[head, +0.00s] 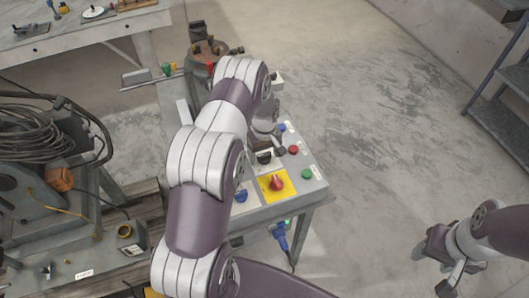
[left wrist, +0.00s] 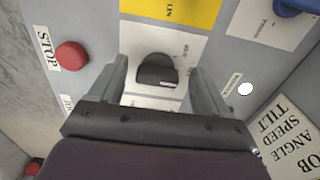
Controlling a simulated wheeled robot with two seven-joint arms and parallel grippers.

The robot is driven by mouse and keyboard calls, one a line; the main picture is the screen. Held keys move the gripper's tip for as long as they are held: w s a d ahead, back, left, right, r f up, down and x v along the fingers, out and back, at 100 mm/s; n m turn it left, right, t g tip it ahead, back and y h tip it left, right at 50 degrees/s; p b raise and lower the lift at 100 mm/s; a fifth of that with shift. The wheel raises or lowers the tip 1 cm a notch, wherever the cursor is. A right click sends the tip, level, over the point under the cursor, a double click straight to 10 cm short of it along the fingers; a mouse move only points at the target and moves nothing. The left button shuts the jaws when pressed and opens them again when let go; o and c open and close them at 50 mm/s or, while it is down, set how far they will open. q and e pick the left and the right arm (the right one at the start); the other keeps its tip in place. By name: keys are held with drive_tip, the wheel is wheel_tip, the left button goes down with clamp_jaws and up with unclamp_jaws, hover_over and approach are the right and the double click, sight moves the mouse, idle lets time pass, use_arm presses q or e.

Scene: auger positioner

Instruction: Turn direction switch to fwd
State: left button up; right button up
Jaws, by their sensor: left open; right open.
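The direction switch appears to be the black knob (left wrist: 157,71) on a white label in the left wrist view; the label's small print is too blurred to read. It also shows in the head view (head: 264,157), partly by my left gripper. My left gripper (left wrist: 158,78) is open, with one finger on each side of the knob. Gaps show between the fingers and the knob, and I cannot tell whether either touches. In the head view, my left arm covers part of the control panel (head: 318,186). My right gripper (head: 452,275) is open and empty at the lower right, away from the panel.
A red stop button (left wrist: 72,55) sits left of the fingers in the left wrist view. A red knob on a yellow plate (head: 277,183), a green button (head: 307,174) and a blue knob (head: 240,196) are close by. Floor (head: 390,120) on the right is clear.

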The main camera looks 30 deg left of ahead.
use_arm(q)
drive_tip(key=shift+w, duration=0.15)
drive_tip(key=c, duration=1)
drive_tip(key=shift+c, duration=0.2)
drive_tip(key=shift+m, duration=0.3)
drive_tip(key=m+b, duration=0.2)
drive_tip(key=m, duration=0.1)
drive_tip(key=shift+a+f, duration=0.1)
drive_tip(key=m+b, duration=0.1)
drive_tip(key=m, duration=0.4)
drive_tip(key=shift+a, duration=0.1)
drive_tip(key=shift+m, duration=0.4)
